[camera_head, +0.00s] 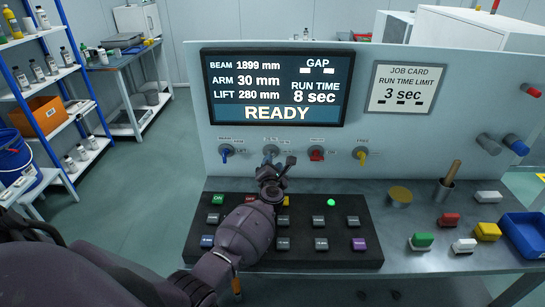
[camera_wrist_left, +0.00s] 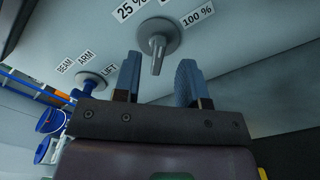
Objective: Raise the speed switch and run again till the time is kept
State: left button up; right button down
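The speed switch is a grey knob with a short lever (camera_head: 271,152) on the upright panel under the screen. In the left wrist view this knob (camera_wrist_left: 157,43) sits below labels reading 25 % and 100 %; a label between them is cut off. I cannot tell which setting it points to. My left gripper (camera_head: 278,168) is just in front of the knob, open and empty. In the left wrist view its fingers (camera_wrist_left: 158,82) stand apart, with the knob ahead between them. The screen (camera_head: 277,88) reads READY and RUN TIME 8 sec. The job card (camera_head: 403,87) reads RUN TIME LIMIT 3 sec. My right gripper is not in view.
A blue selector (camera_head: 226,152) is left of the speed switch; a red switch (camera_head: 316,154) and a yellow knob (camera_head: 361,154) are right. A black button box (camera_head: 345,232), with a green light (camera_head: 331,202), lies under my left arm. Loose blocks and a blue tray (camera_head: 523,235) lie right.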

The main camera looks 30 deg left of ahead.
pick_arm(q)
jog(key=shift+p+v, duration=0.4)
jog(key=shift+v, duration=2.8)
